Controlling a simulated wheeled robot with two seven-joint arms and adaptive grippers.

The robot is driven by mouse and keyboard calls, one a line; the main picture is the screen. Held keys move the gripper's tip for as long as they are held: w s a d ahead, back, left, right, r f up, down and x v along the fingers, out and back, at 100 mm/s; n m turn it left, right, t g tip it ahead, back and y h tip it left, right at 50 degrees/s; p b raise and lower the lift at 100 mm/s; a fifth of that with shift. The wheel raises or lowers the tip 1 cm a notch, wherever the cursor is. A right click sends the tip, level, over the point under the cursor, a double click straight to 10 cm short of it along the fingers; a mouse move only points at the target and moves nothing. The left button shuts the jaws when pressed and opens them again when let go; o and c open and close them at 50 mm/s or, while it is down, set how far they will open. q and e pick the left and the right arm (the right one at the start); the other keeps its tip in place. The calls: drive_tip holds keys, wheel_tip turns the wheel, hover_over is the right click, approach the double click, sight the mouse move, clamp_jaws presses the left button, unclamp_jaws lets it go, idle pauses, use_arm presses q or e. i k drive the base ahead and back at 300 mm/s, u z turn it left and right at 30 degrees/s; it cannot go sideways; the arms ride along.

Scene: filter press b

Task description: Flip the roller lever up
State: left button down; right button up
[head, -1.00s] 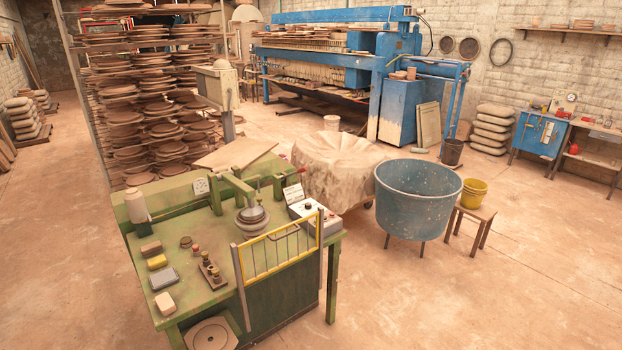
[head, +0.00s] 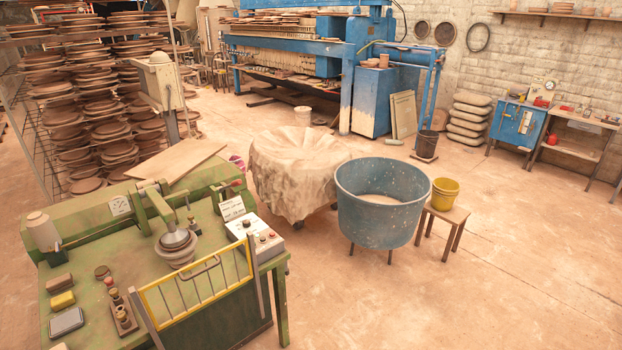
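A green jigger machine (head: 110,240) stands at the lower left in the head view. Its green roller arm (head: 160,208) reaches forward to a grey round head (head: 175,240) over the bench. A thin dark lever with a reddish tip (head: 226,186) shows behind the control box, at the machine's back right. I cannot tell for sure whether it is the roller lever, or how it is set. Neither of my grippers shows.
A yellow guard rail (head: 196,285) fronts the machine, with a white control box (head: 254,238) beside it. A blue tub (head: 380,208), a cloth-covered vat (head: 296,170) and a stool (head: 442,220) with a yellow bucket (head: 445,193) stand to the right. The floor at front right is clear.

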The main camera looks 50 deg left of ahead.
sight(237, 181)
drive_tip(key=z, duration=0.05)
drive_tip(key=i, duration=1.55)
drive_tip(key=u, duration=0.95)
drive_tip(key=i, duration=0.9)
drive_tip(key=u, duration=1)
